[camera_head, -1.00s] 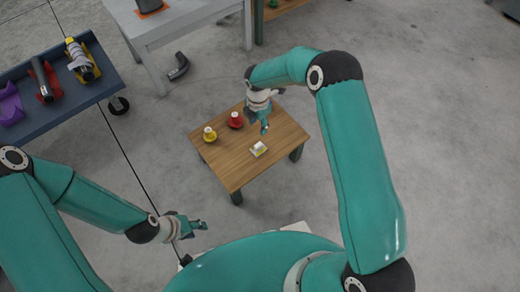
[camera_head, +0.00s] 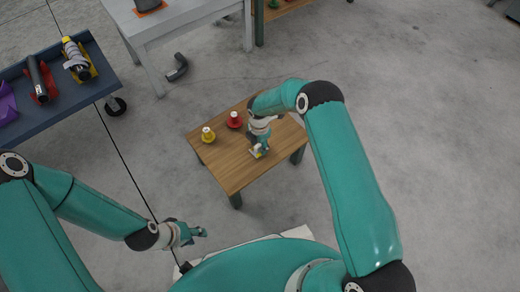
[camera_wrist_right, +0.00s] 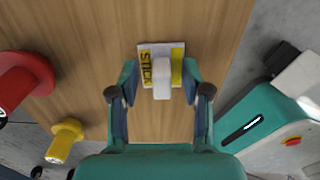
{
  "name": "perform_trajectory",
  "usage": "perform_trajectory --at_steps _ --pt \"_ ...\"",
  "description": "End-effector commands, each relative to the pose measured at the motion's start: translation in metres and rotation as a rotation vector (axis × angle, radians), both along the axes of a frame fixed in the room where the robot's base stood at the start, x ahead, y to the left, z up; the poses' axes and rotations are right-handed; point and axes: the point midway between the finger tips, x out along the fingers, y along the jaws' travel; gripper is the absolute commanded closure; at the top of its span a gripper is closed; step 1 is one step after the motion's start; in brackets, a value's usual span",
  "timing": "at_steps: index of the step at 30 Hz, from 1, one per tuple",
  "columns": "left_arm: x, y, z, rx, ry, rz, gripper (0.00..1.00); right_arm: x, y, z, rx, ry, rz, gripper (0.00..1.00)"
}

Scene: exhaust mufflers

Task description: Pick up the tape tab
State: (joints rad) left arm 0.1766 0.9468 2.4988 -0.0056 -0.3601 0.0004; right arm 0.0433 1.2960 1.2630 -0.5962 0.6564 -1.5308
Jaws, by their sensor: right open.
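The tape tab (camera_wrist_right: 161,73) is a small white and yellow piece with dark lettering and a raised white grip. It lies on the wooden table (camera_head: 233,172); in the head view (camera_head: 257,151) my right gripper partly hides it. My right gripper (camera_wrist_right: 161,88) is open, with its fingers on either side of the tab's raised grip; I cannot tell whether they touch it. My left gripper (camera_head: 199,232) hangs away from the table at the lower left, and its jaw opening is too small to make out.
A red knob-like piece (camera_head: 235,120) and a yellow one (camera_head: 208,134) stand on the table left of my right gripper. A blue cart (camera_head: 60,110) with muffler parts stands at the left. A grey table (camera_head: 180,25) is behind, with a dark bent pipe (camera_head: 178,68) on the floor.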

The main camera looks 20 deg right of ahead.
Motion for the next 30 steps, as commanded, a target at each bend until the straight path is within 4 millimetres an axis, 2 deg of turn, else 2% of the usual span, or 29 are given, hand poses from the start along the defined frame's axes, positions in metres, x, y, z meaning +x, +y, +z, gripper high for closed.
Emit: perform_trajectory --at_steps 2,8,11,16,17,30 --pt "0.0 0.0 -0.003 0.0 0.0 0.0 0.6 0.0005 -0.0002 -0.0064 0.0 -0.002 -0.001 0.52" --pt "0.0001 0.0 -0.002 0.0 0.0 0.0 0.6 0.0003 -0.0004 -0.0061 0.0 -0.001 -0.001 0.52" --pt "0.0001 0.0 -0.002 0.0 0.0 0.0 0.6 0.0002 -0.0005 -0.0061 0.0 -0.001 -0.001 0.65" --pt "0.0001 0.0 -0.002 0.0 0.0 0.0 0.6 0.0 -0.0005 -0.0063 0.0 -0.001 -0.001 0.94" --pt "0.0001 0.0 -0.002 0.0 0.0 0.0 0.6 0.0 -0.0005 -0.0063 0.0 -0.001 -0.001 0.96" --pt "0.0001 0.0 -0.0012 0.0 0.0 0.0 0.6 -0.0002 -0.0005 -0.0042 0.0 -0.001 -0.002 0.96"
